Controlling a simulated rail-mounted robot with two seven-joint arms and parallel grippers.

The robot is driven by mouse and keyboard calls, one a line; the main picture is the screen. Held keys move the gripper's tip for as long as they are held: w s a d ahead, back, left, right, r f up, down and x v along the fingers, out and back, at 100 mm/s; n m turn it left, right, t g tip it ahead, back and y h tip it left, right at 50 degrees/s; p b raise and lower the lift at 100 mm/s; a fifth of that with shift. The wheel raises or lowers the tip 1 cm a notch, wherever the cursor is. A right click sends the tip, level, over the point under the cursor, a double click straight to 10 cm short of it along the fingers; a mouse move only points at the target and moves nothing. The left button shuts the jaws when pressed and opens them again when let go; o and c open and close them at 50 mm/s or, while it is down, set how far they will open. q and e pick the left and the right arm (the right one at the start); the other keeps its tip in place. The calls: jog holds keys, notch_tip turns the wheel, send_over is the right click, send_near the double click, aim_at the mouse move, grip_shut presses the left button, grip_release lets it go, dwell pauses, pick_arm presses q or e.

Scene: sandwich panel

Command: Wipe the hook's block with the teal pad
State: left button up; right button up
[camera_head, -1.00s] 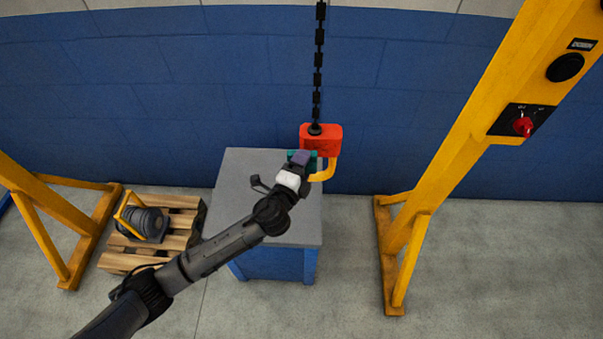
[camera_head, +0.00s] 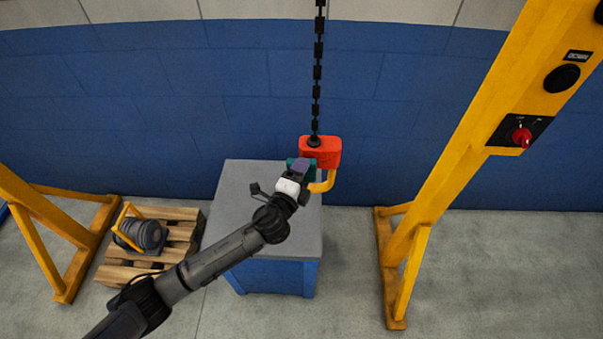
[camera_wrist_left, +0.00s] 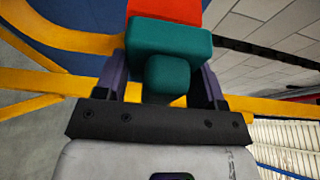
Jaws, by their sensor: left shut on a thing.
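The hook's red block (camera_head: 325,150) hangs on a black chain, with the yellow hook (camera_head: 325,183) below it. My left gripper (camera_head: 300,166) is at the block's lower left side. It is shut on the teal pad (camera_head: 293,161), which is mostly hidden behind the gripper in the head view. In the left wrist view the teal pad (camera_wrist_left: 168,45) sits between the fingers, and the red block (camera_wrist_left: 165,10) shows right behind its far edge. The pad appears to be against the block; whether it touches is not certain. My right gripper is not in view.
A grey-topped blue table (camera_head: 238,190) stands below the hook. A wooden pallet (camera_head: 185,240) with a grey motor-like part (camera_head: 147,235) is at the left. Yellow frame posts (camera_head: 450,150) stand at the right, with a red switch (camera_head: 521,137).

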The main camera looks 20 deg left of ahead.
pick_arm(q)
jog(key=shift+w+a, duration=0.15)
jog(key=shift+w, duration=0.4)
jog(key=shift+w+a, duration=0.1)
jog(key=shift+w, duration=0.25)
